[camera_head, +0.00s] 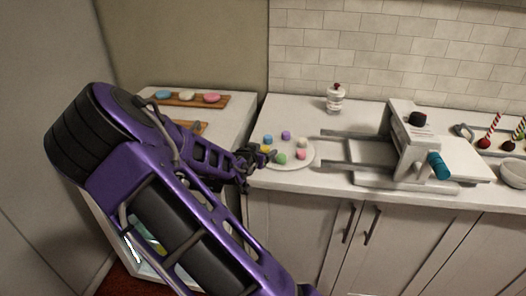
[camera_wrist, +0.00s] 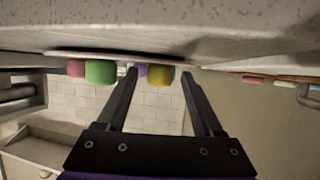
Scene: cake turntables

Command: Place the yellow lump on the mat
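The yellow lump (camera_head: 265,149) sits at the left edge of a round white turntable (camera_head: 301,163), among several coloured lumps. My gripper (camera_head: 262,157) is at that edge, close to the yellow lump. The wrist view is upside down; there my gripper (camera_wrist: 160,75) is open, and the yellow lump (camera_wrist: 160,77) shows between its fingertips with a gap on each side. A purple lump (camera_wrist: 142,70) is partly hidden behind it. A green lump (camera_wrist: 101,72) and a pink lump (camera_wrist: 76,68) lie to the left. I cannot make out a mat for certain.
A grey machine with two rails (camera_head: 405,150) stands right of the turntable. A small jar (camera_head: 334,100) is behind. Wooden boards (camera_head: 225,101), one with pastel sweets, lie on the left counter. A bowl (camera_head: 514,172) is at far right. The counter's front edge is close below the turntable.

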